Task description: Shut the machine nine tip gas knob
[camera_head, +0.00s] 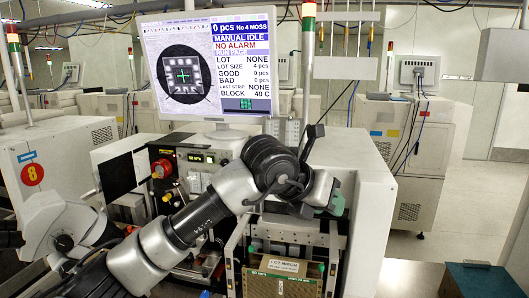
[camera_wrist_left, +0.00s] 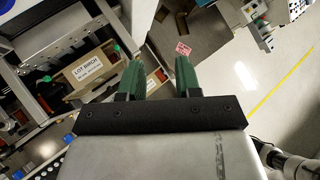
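A machine with a monitor (camera_head: 210,68) stands before me, its number not readable. Its front panel (camera_head: 195,157) has a red round knob (camera_head: 162,168), a small lit readout (camera_head: 191,157) and small yellow fittings (camera_head: 166,197). I cannot tell which is the tip gas knob; my arm hides part of the panel. My left arm reaches across the front, and its gripper (camera_head: 330,195) is at the machine's right side, away from the panel. In the left wrist view its two green fingers (camera_wrist_left: 160,75) are apart with nothing between them. My right gripper is not in view.
A box labelled as a lot (camera_head: 283,267) sits in the frame below my left gripper; it also shows in the left wrist view (camera_wrist_left: 88,68). A machine marked 8 (camera_head: 33,175) stands at left. A dark teal box (camera_head: 480,279) is at lower right. Floor (camera_head: 470,225) is clear at right.

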